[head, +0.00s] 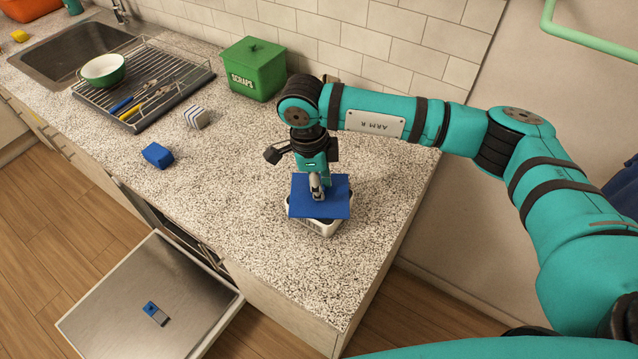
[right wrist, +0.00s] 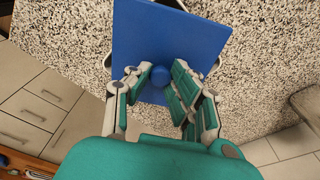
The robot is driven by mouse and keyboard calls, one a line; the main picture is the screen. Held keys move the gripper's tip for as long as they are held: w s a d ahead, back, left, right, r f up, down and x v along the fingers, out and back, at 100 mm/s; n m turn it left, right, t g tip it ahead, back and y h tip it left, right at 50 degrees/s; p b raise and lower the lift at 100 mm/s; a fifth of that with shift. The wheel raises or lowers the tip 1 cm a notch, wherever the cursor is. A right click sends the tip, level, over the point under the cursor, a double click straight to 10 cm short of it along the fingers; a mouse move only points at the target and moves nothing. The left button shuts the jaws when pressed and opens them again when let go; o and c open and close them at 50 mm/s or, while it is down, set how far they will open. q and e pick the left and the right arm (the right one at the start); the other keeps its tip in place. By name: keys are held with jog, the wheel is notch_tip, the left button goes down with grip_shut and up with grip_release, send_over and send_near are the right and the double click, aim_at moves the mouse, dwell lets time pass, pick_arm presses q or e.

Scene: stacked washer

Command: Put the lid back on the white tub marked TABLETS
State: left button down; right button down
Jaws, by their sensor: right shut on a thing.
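The blue square lid (head: 335,205) has a round blue knob, which shows in the right wrist view (right wrist: 160,75). My right gripper (head: 317,188) is shut on this knob from above; its fingers also show in the right wrist view (right wrist: 160,82). The white tub (head: 318,229) stands on the counter directly under the lid, mostly hidden by it. The lid looks turned relative to the tub, and white tub edges stick out past it. I cannot tell whether the lid touches the rim. The tub's marking is not readable. My left gripper is not in view.
A green SCRAPS bin (head: 253,70), a striped block (head: 197,117) and a blue block (head: 157,155) stand left of the tub. A dish rack (head: 150,90) is farther left. An open drawer (head: 195,325) juts out below. The counter's right edge is near the tub.

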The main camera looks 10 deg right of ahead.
jog(key=c, duration=0.6)
grip_release()
jog(key=shift+r, duration=0.1)
jog(key=shift+r+p, duration=1.3)
jog(key=shift+r, duration=2.15)
grip_shut()
jog(key=shift+f, duration=0.25)
